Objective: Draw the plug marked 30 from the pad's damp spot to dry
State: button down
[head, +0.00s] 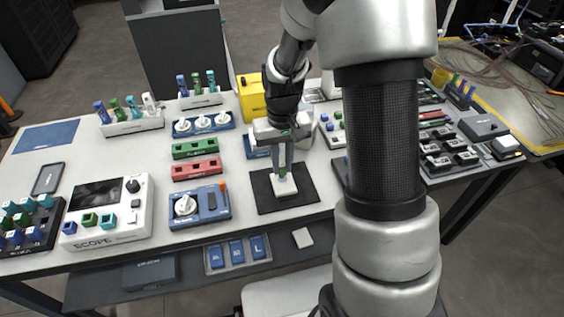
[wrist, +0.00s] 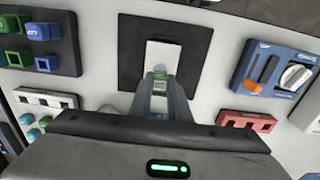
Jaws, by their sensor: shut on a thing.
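A white pad (head: 285,188) lies on a black square mat (head: 265,200) near the table's front edge. In the wrist view the pad (wrist: 163,52) shows on the mat (wrist: 200,38) ahead of my fingers. My gripper (head: 282,172) is over the pad, pointing down, shut on a small green plug. In the wrist view the green plug (wrist: 160,74) sits between the fingertips of my gripper (wrist: 160,80), low at the pad. I cannot tell whether it touches the pad, and its mark is too small to read. No damp spot can be made out.
Left of the mat are a blue tool with a white dial (head: 200,206), a red block (head: 197,168) and a green block (head: 195,148). A yellow box (head: 250,97) stands behind. Devices and racks crowd the right side. Bare table lies just left of the mat.

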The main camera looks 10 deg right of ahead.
jog(key=shift+s, duration=0.3)
jog(key=shift+s, duration=0.3)
jog(key=shift+s, duration=1.75)
dwell(0.3)
notch_tip(320, 180, up, 5)
jog(key=p, duration=0.3)
jog(key=shift+f+p, duration=0.2)
jog(key=shift+p, duration=0.1)
jog(key=shift+w, duration=0.1)
dwell(0.5)
